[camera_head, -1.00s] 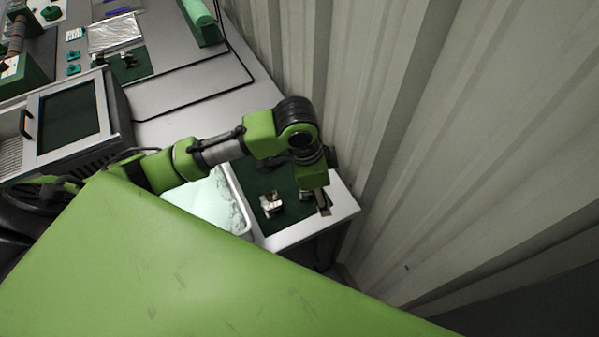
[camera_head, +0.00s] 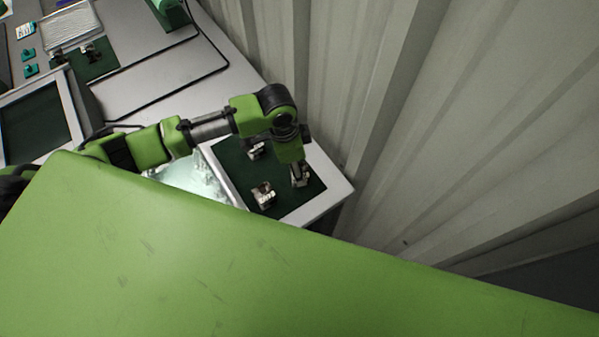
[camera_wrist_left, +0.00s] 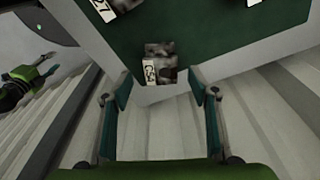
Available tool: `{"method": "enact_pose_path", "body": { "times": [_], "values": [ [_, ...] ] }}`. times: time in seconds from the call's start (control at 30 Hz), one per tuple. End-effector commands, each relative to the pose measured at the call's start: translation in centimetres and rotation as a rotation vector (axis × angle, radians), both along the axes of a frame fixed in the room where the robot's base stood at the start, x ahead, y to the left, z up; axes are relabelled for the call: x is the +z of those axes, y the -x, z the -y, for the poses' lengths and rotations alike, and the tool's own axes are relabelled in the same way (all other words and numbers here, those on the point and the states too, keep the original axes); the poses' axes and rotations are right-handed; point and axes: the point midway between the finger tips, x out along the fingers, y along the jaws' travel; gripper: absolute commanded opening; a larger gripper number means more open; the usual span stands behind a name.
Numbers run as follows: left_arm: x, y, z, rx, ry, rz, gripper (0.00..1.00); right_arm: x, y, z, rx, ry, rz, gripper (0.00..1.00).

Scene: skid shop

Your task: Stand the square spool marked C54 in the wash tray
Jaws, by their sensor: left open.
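The spool marked C54 (camera_wrist_left: 158,66) is a small dark and metallic piece with a white label, near the edge of a dark green mat. In the left wrist view it lies just ahead of and between the fingertips of my left gripper (camera_wrist_left: 161,88), which is open and not closed on it. In the head view my left gripper (camera_head: 300,178) points down over the right side of the mat and largely hides what is under it. The wash tray (camera_head: 212,160), pale with whitish contents, is left of the mat, partly hidden by my arm and body. My right gripper is out of view.
The green mat (camera_head: 290,206) holds other spools, one close by (camera_head: 263,194) and one farther back (camera_head: 256,150). A spool labelled 27 (camera_wrist_left: 122,3) shows in the wrist view. A corrugated wall (camera_head: 420,130) rises close right of the table.

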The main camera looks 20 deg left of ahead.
Motion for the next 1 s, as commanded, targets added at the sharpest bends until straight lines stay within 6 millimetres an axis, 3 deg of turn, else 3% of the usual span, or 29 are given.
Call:
{"method": "enact_pose_path", "body": {
  "times": [0.1, 0.3, 0.6, 0.8, 1.0],
  "values": [
    [-1.5, -0.1, 0.2, 0.0, -0.001, -0.006, 0.54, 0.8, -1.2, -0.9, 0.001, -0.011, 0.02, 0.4],
    [-4.0, -0.4, 0.5, 0.0, -0.001, -0.002, 0.54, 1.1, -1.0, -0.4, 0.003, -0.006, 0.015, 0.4],
    [-4.5, -0.5, 0.6, -0.001, -0.001, 0.0, 0.54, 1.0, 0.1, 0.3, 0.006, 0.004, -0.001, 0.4],
    [-4.5, -0.5, 0.6, -0.001, -0.001, 0.0, 0.07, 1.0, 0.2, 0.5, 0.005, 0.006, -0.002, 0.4],
    [-4.4, -0.5, 0.6, -0.001, 0.0, 0.0, 0.02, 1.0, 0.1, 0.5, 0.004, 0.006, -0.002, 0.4]
  ]
}}
